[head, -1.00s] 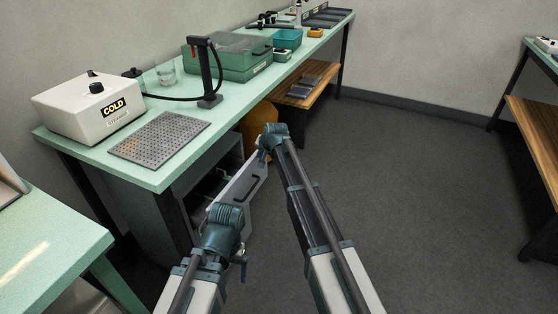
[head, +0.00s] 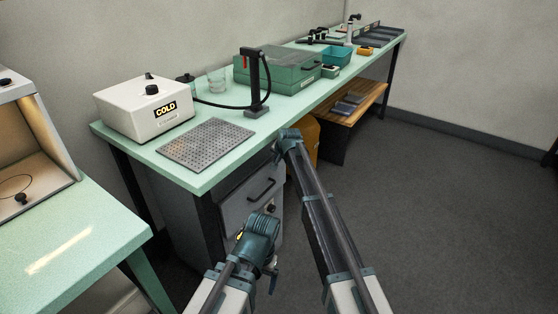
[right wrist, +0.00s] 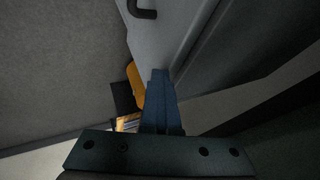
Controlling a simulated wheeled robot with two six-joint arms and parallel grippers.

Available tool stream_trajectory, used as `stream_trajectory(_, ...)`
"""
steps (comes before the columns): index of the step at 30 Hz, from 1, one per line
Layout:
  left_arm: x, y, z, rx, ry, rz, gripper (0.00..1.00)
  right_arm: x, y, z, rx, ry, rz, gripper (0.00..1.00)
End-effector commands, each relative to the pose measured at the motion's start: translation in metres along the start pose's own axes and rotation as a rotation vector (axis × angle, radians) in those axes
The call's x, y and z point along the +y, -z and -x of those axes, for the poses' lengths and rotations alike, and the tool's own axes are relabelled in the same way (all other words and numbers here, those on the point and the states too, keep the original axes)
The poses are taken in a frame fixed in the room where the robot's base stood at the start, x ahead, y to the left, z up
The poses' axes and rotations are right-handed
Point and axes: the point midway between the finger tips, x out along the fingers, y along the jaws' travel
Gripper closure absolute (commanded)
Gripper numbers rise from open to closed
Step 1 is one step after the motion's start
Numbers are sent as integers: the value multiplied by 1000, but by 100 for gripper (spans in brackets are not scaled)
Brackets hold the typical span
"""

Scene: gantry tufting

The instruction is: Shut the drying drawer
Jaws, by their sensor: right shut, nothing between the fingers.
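The drying drawer is in the grey cabinet (head: 180,215) under the green bench. Its grey front (head: 237,206) with a dark handle (head: 262,190) sits at or close to the cabinet face; I cannot tell whether a small gap is left. In the right wrist view the drawer front (right wrist: 185,25) and its handle (right wrist: 143,12) are at the top. My right gripper (right wrist: 160,75) is shut and empty, close to the front; contact is unclear. In the head view its fingers are hidden behind my arm. My left arm is bent in front of the cabinet, its gripper hidden.
A yellow object (head: 305,138) stands beyond the cabinet. Floor (head: 440,200) at right is clear.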

Motion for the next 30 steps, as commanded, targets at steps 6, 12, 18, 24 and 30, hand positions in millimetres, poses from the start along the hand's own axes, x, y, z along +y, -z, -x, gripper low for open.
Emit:
stream_trajectory(6, 0, 0, 0, 0, 0, 0, 6, -8, 1, -2, 4, 13, 0, 100)
stream_trajectory(12, 0, 0, 0, 0, 0, 0, 6, -2, 0, 1, 3, 13, 0, 100)
stream_trajectory(18, 0, 0, 1, 0, 0, 0, 6, 18, -4, 13, 2, 8, -1, 100)
stream_trajectory(24, -2, -2, 26, 0, 0, 0, 6, 26, -2, 48, 0, 4, 0, 100)
stream_trajectory(30, -5, -3, 56, 0, 0, 0, 6, 27, -2, 86, 0, 3, 1, 100)
